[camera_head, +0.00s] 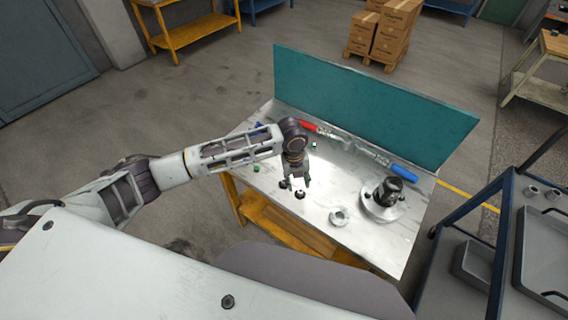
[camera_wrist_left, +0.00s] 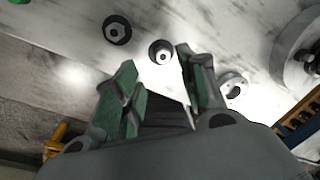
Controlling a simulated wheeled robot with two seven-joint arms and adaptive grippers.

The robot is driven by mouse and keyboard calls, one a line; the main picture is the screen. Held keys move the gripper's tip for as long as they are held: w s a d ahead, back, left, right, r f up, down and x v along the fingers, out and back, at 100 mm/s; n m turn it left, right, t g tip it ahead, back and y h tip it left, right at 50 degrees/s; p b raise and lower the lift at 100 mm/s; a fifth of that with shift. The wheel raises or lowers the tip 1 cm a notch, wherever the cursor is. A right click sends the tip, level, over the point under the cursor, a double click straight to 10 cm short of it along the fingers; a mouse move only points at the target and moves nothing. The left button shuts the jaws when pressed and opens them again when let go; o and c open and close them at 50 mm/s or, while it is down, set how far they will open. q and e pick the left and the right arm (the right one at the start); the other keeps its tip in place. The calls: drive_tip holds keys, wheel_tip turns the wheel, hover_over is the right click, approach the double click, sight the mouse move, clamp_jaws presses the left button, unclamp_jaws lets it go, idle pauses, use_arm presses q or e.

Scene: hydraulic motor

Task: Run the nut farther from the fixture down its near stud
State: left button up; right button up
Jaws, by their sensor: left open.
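Two small dark round nuts lie on the metal bench top. The one farther from the fixture (camera_head: 283,184) shows in the left wrist view (camera_wrist_left: 117,29) at upper left. The nearer nut (camera_head: 300,194) shows in the left wrist view (camera_wrist_left: 161,52), beyond and between my fingertips. My left gripper (camera_head: 295,181) is open and empty above the nuts; its green-padded fingers show in the wrist view (camera_wrist_left: 157,75). The fixture (camera_head: 383,198), a dark motor body on a round metal plate, stands to the right. Its studs are too small to tell apart. My right gripper is not in view.
A metal ring (camera_head: 339,217) lies between the nuts and the fixture. A red-handled tool (camera_head: 308,126) and a blue-handled tool (camera_head: 403,172) lie along the teal back panel (camera_head: 370,105). A small green part (camera_head: 256,169) lies left of my gripper. A blue cart (camera_head: 500,230) stands right.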

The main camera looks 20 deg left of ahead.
sight(284, 181)
use_arm(q)
drive_tip(key=w+a+m, duration=0.1)
drive_tip(key=w+a+r+m, duration=0.1)
drive_tip(key=a, duration=0.1)
drive_tip(key=a+r+y, duration=0.1)
drive_tip(key=a, duration=0.1)
drive_tip(key=shift+w+a+m, duration=0.15)
drive_tip(key=shift+w+m, duration=0.25)
drive_tip(key=shift+w+a+r+g, duration=0.1)
drive_tip(key=shift+a+r+g, duration=0.05)
drive_tip(key=shift+a+g, duration=0.15)
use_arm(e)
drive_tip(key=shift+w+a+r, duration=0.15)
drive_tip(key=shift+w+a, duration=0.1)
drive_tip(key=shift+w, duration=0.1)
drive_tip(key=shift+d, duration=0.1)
use_arm(q)
drive_tip(key=shift+f+b, duration=2.7)
drive_tip(key=shift+f, duration=1.05)
drive_tip(key=shift+d+f, duration=0.1)
drive_tip(key=shift+f, duration=0.65)
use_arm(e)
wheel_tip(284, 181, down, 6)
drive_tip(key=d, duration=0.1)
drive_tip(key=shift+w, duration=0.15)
